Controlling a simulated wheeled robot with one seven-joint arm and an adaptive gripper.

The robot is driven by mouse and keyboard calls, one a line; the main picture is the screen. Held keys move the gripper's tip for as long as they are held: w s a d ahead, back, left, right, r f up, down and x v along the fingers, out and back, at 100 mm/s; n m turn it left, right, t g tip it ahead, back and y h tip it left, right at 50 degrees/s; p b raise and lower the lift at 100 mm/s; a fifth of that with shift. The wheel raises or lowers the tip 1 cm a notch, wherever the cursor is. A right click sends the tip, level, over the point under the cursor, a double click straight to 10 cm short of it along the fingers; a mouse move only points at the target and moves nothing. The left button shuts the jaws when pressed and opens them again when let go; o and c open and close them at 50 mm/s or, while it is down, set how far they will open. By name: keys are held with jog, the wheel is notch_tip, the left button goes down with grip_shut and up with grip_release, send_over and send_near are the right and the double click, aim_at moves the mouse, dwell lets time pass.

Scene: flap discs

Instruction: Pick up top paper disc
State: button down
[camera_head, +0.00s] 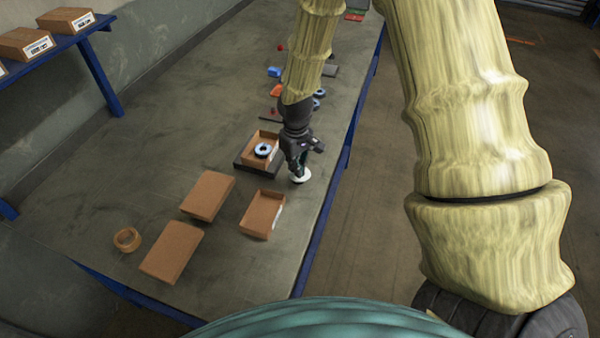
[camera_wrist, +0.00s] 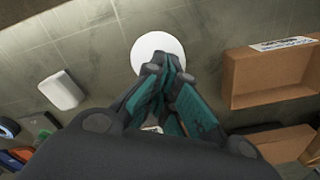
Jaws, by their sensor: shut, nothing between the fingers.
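A white round paper disc (camera_head: 300,179) lies on the table near its right edge. It also shows in the wrist view (camera_wrist: 157,45), just beyond my fingertips. I cannot tell whether it is one disc or a stack. My gripper (camera_head: 301,167) points down over the disc, its fingers together with nothing held between them. In the wrist view the fingertips (camera_wrist: 168,62) overlap the disc's near edge; I cannot tell whether they touch it.
Another open box (camera_head: 262,214), closed boxes (camera_head: 207,195) and a tape roll (camera_head: 127,239) lie nearer. A white block (camera_wrist: 62,90) shows in the wrist view.

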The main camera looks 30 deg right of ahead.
jog(key=shift+s+d, duration=0.35)
jog(key=shift+s, duration=0.05)
dwell(0.5)
notch_tip(320, 180, up, 6)
jog(key=p, duration=0.5)
jog(key=c, duration=2.2)
grip_release()
